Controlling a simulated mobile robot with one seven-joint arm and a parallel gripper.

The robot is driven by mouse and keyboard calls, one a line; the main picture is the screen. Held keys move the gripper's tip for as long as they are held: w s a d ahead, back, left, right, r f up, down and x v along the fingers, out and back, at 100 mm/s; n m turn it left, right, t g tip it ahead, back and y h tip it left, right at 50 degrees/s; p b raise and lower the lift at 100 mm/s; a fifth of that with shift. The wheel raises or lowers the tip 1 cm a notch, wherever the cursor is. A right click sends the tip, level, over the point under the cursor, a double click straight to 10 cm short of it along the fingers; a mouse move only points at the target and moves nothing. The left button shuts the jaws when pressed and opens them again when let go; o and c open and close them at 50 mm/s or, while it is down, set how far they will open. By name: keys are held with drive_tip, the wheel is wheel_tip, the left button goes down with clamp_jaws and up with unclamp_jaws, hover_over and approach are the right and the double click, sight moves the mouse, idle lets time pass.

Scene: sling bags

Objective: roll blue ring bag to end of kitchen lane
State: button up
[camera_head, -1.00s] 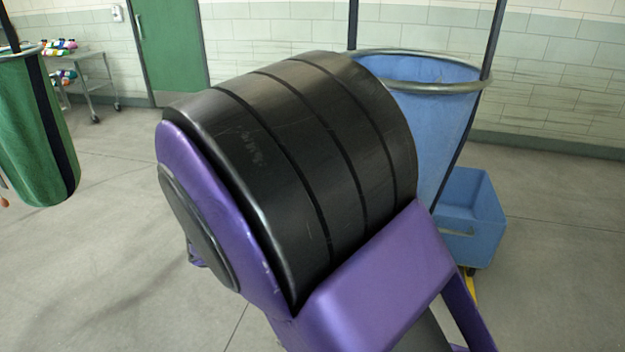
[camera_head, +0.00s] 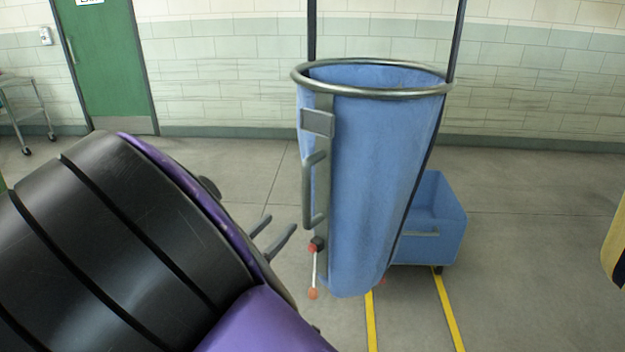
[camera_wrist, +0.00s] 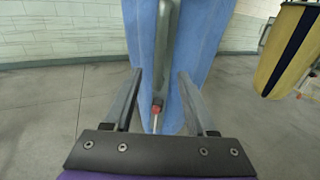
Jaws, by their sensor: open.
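The blue ring bag (camera_head: 365,190) hangs upright from dark straps on a grey metal ring (camera_head: 375,88) in the head view. A grey vertical handle (camera_head: 308,190) is on its near left side, above a thin rod with orange-red ends (camera_head: 313,272). My gripper (camera_head: 270,232) is open and empty, left of the handle and apart from it in the head view. In the wrist view the bag (camera_wrist: 200,50) stands ahead, and the open fingers of my gripper (camera_wrist: 158,85) spread to either side of the grey handle (camera_wrist: 164,50). Contact cannot be told.
A blue bin (camera_head: 432,220) stands on the floor behind the bag, by two yellow floor lines (camera_head: 447,308). A yellow and black bag (camera_wrist: 285,50) hangs at right. A green door (camera_head: 108,65) and a metal cart (camera_head: 25,110) are at back left. Floor between is clear.

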sight(304, 199)
drive_tip(key=b+x, duration=0.1)
drive_tip(key=x, duration=1.1)
drive_tip(key=shift+w+d, duration=0.15)
drive_tip(key=shift+w, duration=0.15)
clamp_jaws()
idle(0.8)
